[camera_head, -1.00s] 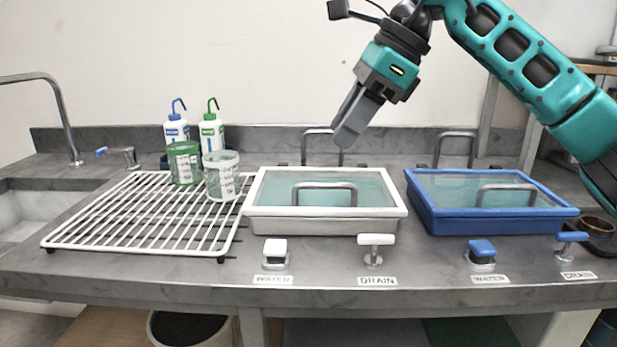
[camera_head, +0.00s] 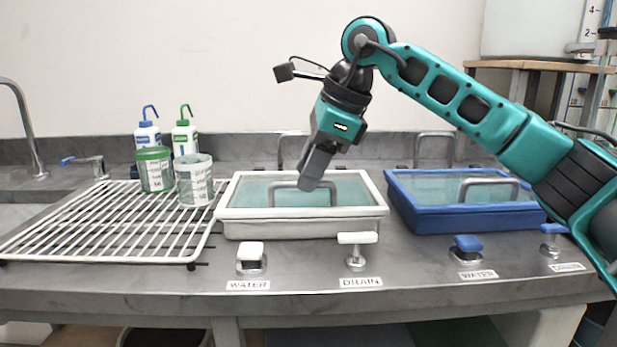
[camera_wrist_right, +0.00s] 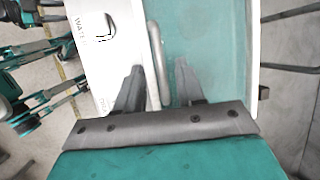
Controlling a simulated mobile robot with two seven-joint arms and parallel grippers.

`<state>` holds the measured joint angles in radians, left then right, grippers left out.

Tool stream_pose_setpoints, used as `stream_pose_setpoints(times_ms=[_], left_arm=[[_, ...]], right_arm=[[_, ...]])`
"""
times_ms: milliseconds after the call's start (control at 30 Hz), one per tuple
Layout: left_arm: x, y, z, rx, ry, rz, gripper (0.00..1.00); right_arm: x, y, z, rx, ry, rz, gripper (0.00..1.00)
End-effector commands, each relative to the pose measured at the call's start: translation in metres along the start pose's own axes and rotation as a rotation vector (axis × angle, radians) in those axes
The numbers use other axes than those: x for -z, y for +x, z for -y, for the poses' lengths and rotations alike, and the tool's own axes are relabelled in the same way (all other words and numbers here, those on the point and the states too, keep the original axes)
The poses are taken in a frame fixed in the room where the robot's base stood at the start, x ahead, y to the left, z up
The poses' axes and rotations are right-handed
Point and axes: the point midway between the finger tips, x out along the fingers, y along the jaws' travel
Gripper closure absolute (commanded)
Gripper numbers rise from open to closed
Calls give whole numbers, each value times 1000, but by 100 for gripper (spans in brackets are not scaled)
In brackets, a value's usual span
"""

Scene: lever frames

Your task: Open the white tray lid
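The white tray (camera_head: 300,228) sits on the grey counter with its lid (camera_head: 360,190) down on it. The lid has a white rim, a clear teal-looking pane and a grey bar handle (camera_head: 282,184). My right gripper (camera_head: 311,182) is low over the lid, at the middle of the handle, and hides part of it. In the right wrist view the handle (camera_wrist_right: 155,40) runs between the two fingers of my right gripper (camera_wrist_right: 159,70), which are apart with gaps on both sides. My left gripper is in neither view.
A blue tray (camera_head: 470,221) with a similar lid stands to the right. White water (camera_head: 250,252) and drain (camera_head: 357,240) levers stand in front of the white tray. A white rack (camera_head: 110,228) with two cups lies left.

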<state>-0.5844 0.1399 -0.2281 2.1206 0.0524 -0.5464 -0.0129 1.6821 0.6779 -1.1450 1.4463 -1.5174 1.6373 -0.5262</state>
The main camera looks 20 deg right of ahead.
Motion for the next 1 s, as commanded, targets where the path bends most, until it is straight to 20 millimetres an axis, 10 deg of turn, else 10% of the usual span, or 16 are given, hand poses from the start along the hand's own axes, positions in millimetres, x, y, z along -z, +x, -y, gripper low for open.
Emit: stream_pose_setpoints(times_ms=[400,800,1000], left_arm=[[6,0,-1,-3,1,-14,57],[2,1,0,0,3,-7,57],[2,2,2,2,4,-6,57]], right_arm=[[0,8,0,1,0,1,63],[0,8,0,0,0,1,100],[0,8,0,0,0,1,100]])
